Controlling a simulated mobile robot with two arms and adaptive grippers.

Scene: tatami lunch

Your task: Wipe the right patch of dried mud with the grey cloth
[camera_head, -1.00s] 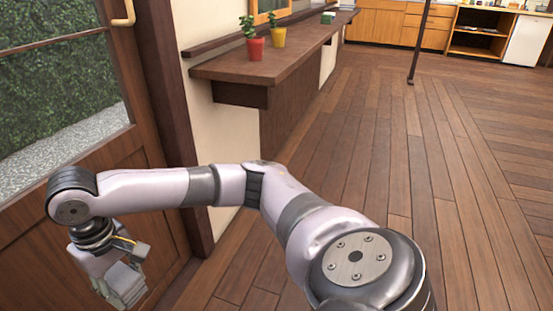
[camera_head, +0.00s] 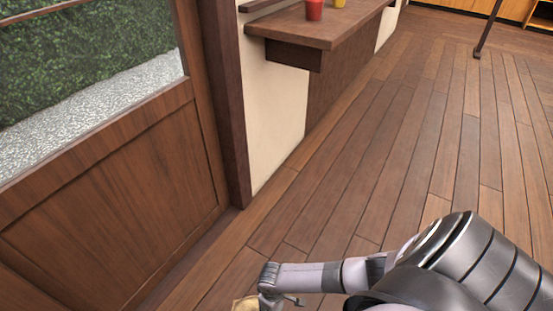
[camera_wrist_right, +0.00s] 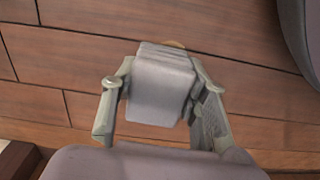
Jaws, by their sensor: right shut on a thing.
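In the right wrist view the grey cloth (camera_wrist_right: 160,92), a folded pad, is held between the two fingers of my right gripper (camera_wrist_right: 155,80). A small tan edge (camera_wrist_right: 177,43), likely dried mud, shows on the plank floor just past the cloth's far end; the cloth hides the rest. In the head view a tan patch (camera_head: 245,303) shows at the bottom edge, beside the end of my right arm (camera_head: 270,285). Whether the cloth touches the floor is unclear. My left gripper is not in view.
A wooden door (camera_head: 120,200) with a glass pane stands at the left, beside a dark post (camera_head: 225,110). A wall shelf (camera_head: 320,28) carries a red pot (camera_head: 314,9) and a yellow pot.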

